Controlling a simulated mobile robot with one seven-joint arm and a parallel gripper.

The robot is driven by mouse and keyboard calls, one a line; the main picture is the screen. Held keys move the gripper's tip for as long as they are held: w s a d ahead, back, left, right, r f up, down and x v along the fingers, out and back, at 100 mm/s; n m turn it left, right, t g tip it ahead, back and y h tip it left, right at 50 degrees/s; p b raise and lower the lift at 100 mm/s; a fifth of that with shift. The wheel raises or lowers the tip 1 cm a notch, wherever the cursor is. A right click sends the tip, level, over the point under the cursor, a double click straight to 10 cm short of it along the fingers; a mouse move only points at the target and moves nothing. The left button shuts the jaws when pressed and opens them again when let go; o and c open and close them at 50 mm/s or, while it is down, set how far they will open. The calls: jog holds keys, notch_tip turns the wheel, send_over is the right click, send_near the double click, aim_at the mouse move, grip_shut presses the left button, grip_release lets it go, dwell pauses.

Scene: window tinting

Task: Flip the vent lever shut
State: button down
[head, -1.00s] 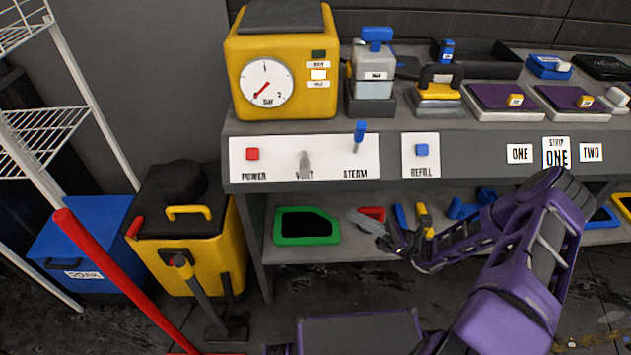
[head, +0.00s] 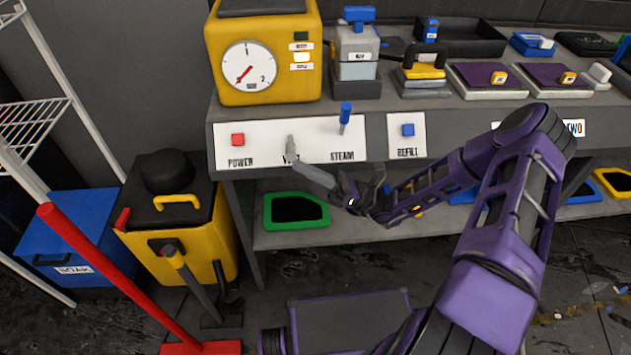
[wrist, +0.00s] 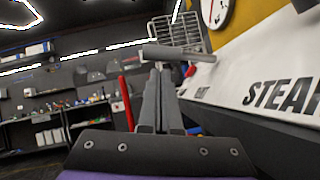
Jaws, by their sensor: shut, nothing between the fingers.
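The grey vent lever (head: 290,148) stands out from the white control panel, between the red power button (head: 237,140) and the blue steam lever (head: 345,115). The steam lever points up. My gripper (head: 302,167) is shut and empty, its fingertips at the lower end of the vent lever and covering part of the VENT label. In the wrist view, the vent lever (wrist: 165,52) is a grey bar across the tips of my shut fingers (wrist: 158,80). I cannot tell whether they touch it.
The shelf edge with the white panel (head: 310,152) runs above a green bin (head: 296,211). A yellow machine with a dial (head: 262,55) stands above the panel. A yellow cart (head: 175,225) and red pole (head: 110,265) stand at left. A blue refill button (head: 408,130) is to the right.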

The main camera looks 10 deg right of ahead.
jog(key=shift+w+r, duration=0.1)
jog(key=shift+r, duration=0.3)
jog(key=shift+r, duration=0.1)
jog(key=shift+r+m+t+p, duration=0.2)
jog(key=shift+m+t+p, duration=0.35)
jog(key=shift+p, duration=0.2)
